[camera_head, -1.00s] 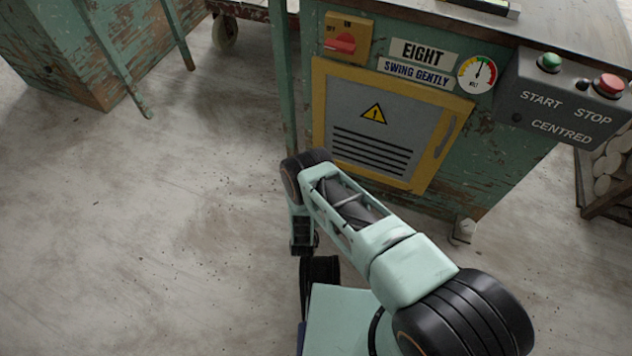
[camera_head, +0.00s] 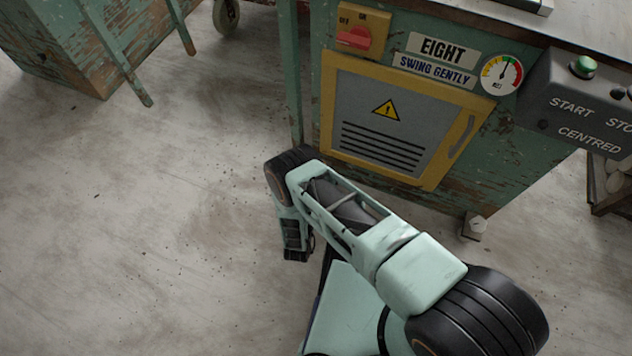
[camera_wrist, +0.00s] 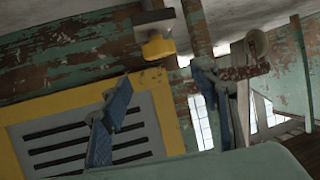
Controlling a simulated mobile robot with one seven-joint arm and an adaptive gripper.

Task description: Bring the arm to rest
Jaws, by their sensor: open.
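My gripper (camera_wrist: 163,110) shows in the wrist view as two blue-padded fingers set wide apart, open, with nothing between them. Behind them is the green cabinet's grey louvred door (camera_wrist: 35,115) with its yellow frame. In the head view my arm (camera_head: 345,215) is folded in front of the cabinet (camera_head: 530,165). Its far link hangs down from the elbow, and my gripper cannot be made out there.
A worn green bench (camera_head: 60,50) and a wheel (camera_head: 227,15) stand at upper left. The floor (camera_head: 130,220) left of my arm is clear.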

